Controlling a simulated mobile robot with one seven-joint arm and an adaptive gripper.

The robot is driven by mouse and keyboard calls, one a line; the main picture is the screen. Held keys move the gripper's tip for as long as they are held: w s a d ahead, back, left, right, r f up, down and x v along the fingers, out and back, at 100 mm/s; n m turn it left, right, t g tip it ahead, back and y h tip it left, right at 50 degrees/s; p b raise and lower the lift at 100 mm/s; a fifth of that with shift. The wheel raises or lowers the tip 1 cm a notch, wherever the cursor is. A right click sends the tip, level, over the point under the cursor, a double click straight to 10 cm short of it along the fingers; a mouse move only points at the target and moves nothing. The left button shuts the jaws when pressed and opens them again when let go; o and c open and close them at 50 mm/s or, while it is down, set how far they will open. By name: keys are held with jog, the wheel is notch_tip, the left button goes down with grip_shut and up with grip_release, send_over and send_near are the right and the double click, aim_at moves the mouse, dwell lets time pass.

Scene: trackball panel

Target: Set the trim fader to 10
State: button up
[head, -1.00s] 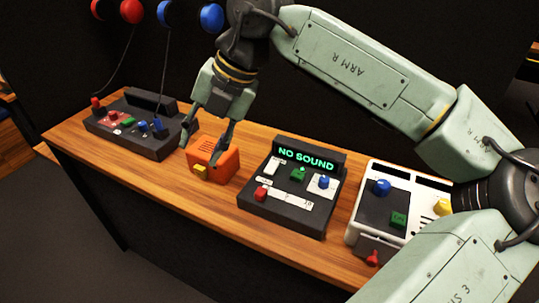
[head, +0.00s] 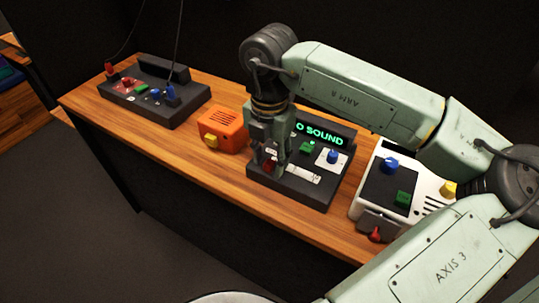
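The dark panel (head: 318,199) has a green-lit display (head: 322,134), partly covered by my arm, with "O SOUND" visible.
A green knob (head: 306,148) and a blue knob (head: 333,156) stand behind the strip. An orange box (head: 222,129) is to the left, a dark control box (head: 150,95) farther left. A white device (head: 363,207) is close on the right. Bare wood (head: 195,150) lies in front.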

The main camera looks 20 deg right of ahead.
jog(key=shift+f, duration=0.35)
jog(key=shift+c, duration=0.4)
grip_shut()
dwell(0.4)
